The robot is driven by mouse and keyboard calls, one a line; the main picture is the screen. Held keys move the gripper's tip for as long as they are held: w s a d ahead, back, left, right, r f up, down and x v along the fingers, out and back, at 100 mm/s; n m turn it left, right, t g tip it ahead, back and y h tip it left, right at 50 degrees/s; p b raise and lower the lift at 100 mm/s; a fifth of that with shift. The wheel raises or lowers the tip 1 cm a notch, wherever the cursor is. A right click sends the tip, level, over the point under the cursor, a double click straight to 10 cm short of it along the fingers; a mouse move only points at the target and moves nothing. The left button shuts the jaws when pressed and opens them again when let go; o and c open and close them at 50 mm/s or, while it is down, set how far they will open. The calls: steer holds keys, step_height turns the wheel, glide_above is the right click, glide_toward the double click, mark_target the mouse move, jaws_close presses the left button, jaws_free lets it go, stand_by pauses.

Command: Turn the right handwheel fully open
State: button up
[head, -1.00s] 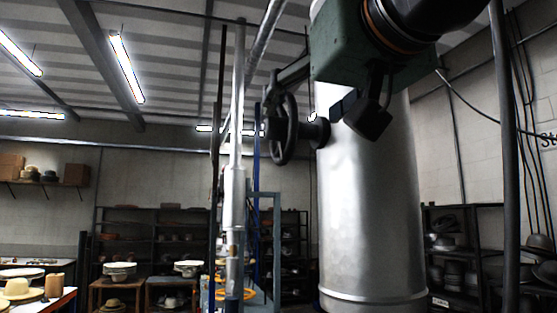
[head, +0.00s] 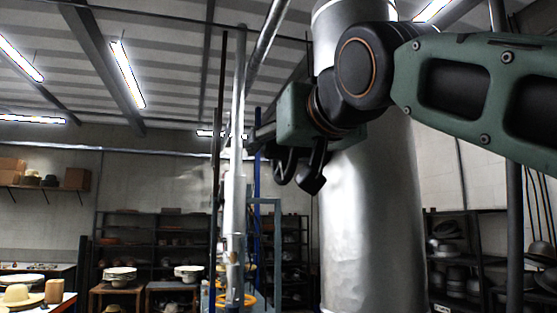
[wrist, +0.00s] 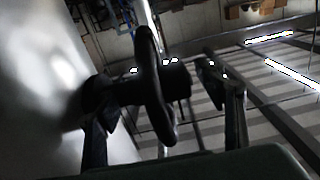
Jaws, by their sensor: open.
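A dark handwheel (head: 284,168) sits in front of the big silver cylinder (head: 365,220), mostly hidden behind my gripper in the head view. In the wrist view the handwheel (wrist: 153,85) is seen nearly edge-on, with its stem running left toward the bright metal surface. My gripper (head: 290,165) is at the wheel. In the wrist view my gripper (wrist: 160,85) is open, with one finger to the left of the wheel rim and one to the right. Both fingers look apart from the rim, though contact near the stem is hard to tell.
A vertical silver pipe (head: 235,190) and a blue frame stand left of the wheel. A yellow ring (head: 236,300) shows low beside them. Dark shelves (head: 150,245) line the back wall, and a hat (head: 20,296) lies on a table at left. A dark post (head: 514,220) stands at right.

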steer(key=shift+c, duration=0.7)
steer(key=c, duration=1)
steer(key=g+p, duration=0.1)
steer(key=p, duration=0.1)
steer(key=shift+r+p, duration=0.35)
steer(key=shift+r, duration=0.05)
steer(key=shift+c, duration=0.2)
steer(key=shift+f+g+h, duration=0.25)
steer(key=shift+g+h, duration=0.15)
steer(key=shift+g, duration=0.3)
steer(key=shift+d+g, duration=0.1)
steer(key=shift+g, duration=0.4)
steer(key=shift+g+h, duration=0.3)
steer(key=shift+g, duration=0.4)
steer(key=o, duration=1.2)
steer(key=shift+f, duration=0.1)
